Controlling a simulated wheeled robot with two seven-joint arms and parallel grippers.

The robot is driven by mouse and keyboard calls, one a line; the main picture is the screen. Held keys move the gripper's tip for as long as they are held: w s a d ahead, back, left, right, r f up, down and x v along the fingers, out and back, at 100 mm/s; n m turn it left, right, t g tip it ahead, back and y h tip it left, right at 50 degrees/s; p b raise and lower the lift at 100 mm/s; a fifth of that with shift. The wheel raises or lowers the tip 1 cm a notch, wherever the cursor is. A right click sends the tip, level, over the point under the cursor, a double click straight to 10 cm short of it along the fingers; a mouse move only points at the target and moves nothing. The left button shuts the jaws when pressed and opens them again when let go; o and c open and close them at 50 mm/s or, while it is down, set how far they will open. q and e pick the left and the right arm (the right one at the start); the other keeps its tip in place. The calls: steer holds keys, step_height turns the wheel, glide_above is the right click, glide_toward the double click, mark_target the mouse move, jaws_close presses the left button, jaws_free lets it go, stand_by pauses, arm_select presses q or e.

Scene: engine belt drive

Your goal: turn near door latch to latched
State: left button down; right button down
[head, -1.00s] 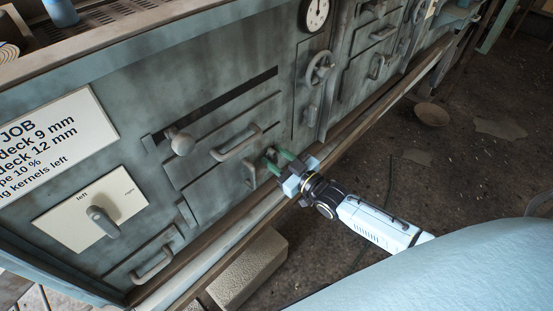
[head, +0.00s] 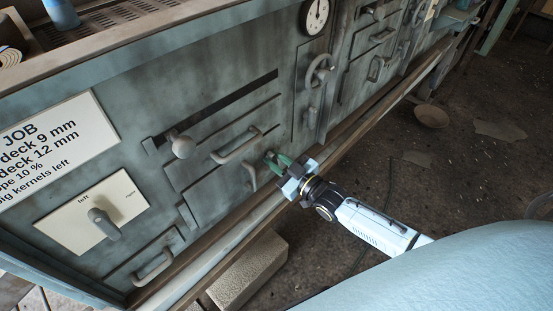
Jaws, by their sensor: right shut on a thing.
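The near door (head: 218,172) is a grey-green metal panel with a bar handle (head: 237,146) on its front. The near door latch (head: 251,178) is a small grey lever near the door's right edge. My right gripper (head: 277,162) has green fingers and comes in from the lower right. It is shut on the latch, and the fingers partly hide the lever, so its exact angle is hard to tell. My left gripper is not in view.
A left/right selector knob (head: 103,222) and a round knob (head: 181,145) are on the panel to the left. A handwheel (head: 321,70) and gauge (head: 316,15) are further right. A wooden rail (head: 350,130) runs below. A pale block (head: 249,268) lies on the floor.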

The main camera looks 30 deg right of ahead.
steer(key=shift+n, duration=0.7)
steer(key=n+p, duration=0.1)
steer(key=n, duration=0.1)
steer(key=shift+a+n, duration=0.15)
steer(key=shift+n, duration=0.15)
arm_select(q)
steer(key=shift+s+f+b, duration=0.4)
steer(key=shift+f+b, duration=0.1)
arm_select(e)
steer(key=n, duration=0.7)
steer(key=f+n, duration=0.1)
steer(key=n, duration=0.3)
steer(key=shift+s+a, duration=0.1)
steer(key=shift+a, duration=0.1)
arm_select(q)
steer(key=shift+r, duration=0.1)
arm_select(e)
steer(key=c, duration=1.5)
jaws_free()
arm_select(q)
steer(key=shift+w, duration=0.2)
arm_select(e)
steer(key=shift+o, duration=0.6)
